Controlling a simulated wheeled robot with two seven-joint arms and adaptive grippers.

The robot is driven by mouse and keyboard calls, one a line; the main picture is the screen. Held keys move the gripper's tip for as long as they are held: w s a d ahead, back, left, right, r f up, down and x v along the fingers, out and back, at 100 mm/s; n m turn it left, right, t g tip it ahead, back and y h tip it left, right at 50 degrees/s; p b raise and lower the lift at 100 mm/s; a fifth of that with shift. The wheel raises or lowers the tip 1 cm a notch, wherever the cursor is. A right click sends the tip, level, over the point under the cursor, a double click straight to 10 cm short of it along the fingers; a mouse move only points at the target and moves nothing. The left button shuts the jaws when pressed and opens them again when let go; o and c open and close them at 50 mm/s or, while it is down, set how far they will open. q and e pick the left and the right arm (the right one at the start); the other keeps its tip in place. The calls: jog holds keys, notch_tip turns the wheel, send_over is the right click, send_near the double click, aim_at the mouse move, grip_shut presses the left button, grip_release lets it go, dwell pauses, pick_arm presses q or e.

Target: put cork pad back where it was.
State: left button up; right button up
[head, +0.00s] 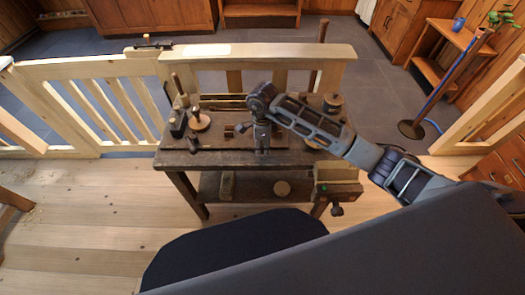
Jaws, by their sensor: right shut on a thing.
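My right gripper (262,149) points down over the middle of the dark wooden workbench (223,159). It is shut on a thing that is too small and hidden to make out. I cannot tell which of these, if any, is the cork pad. My left gripper is out of view.
Small dark wooden parts lie left of the gripper. A spool-like round piece (333,101) stands at the bench's back right. A vise (337,190) juts from the front right corner. A pale wooden railing (110,68) runs behind the bench. The front left of the top is fairly clear.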

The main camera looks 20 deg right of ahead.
jog(key=shift+f, duration=1.75)
jog(key=shift+f, duration=0.15)
jog(key=o, duration=0.6)
jog(key=shift+o, duration=0.2)
jog(key=shift+r, duration=6.15)
